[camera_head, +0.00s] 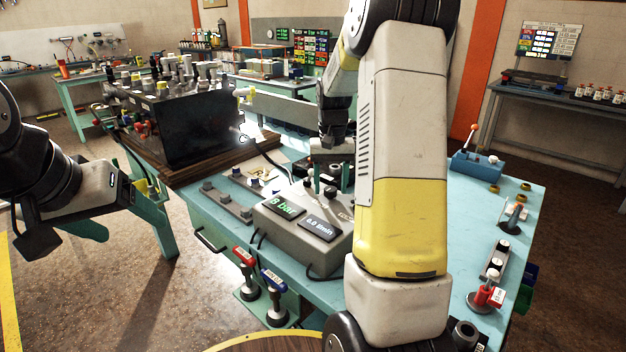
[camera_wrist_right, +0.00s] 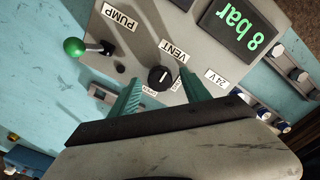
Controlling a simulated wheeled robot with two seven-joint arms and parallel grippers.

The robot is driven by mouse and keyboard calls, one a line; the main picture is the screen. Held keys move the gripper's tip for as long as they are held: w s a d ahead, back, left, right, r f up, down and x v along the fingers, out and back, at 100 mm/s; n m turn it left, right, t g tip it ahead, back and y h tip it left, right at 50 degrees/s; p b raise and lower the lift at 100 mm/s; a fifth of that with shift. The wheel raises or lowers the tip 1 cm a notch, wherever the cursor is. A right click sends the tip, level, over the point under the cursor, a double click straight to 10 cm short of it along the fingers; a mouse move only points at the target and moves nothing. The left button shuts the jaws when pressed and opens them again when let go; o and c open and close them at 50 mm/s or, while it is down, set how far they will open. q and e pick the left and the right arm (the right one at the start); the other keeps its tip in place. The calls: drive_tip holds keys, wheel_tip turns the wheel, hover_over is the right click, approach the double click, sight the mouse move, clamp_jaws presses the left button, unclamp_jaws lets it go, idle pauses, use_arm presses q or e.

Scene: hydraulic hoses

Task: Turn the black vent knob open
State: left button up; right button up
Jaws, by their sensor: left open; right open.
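The black vent knob (camera_wrist_right: 159,78) sits on the grey control box beside the VENT label, with a white mark on its face. In the head view my right gripper (camera_head: 329,183) is over the grey control box (camera_head: 290,237), and the knob cannot be made out there.
A green-balled PUMP lever (camera_wrist_right: 75,47) stands near the knob. The display (camera_wrist_right: 240,25) reads 8 bar. A black valve block (camera_head: 190,125) stands on a wooden board behind the control box. A blue box with a lever (camera_head: 476,166) is at the bench's right.

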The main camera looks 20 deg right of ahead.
sight(330, 189)
wheel_tip(330, 189, up, 8)
drive_tip(key=shift+f, duration=0.2)
idle(0.4)
drive_tip(key=shift+s+a+r, duration=0.1)
drive_tip(key=shift+r, duration=0.1)
drive_tip(key=s+a+r+n+t+y, duration=0.1)
drive_tip(key=s+a+r+t, duration=0.1)
drive_tip(key=s+a+r, duration=0.3)
drive_tip(key=s+a+r+n+t, duration=0.1)
drive_tip(key=s+a+r, duration=0.1)
drive_tip(key=s, duration=0.5)
drive_tip(key=s+a+t, duration=0.1)
drive_tip(key=s+a, duration=0.2)
drive_tip(key=s, duration=0.3)
drive_tip(key=s+a+n+t+y, duration=0.1)
drive_tip(key=s+a+t, duration=0.1)
drive_tip(key=s, duration=0.3)
drive_tip(key=shift+s+a+f+n, duration=0.3)
drive_tip(key=shift+s+a+f, duration=0.05)
drive_tip(key=shift+s+a, duration=0.1)
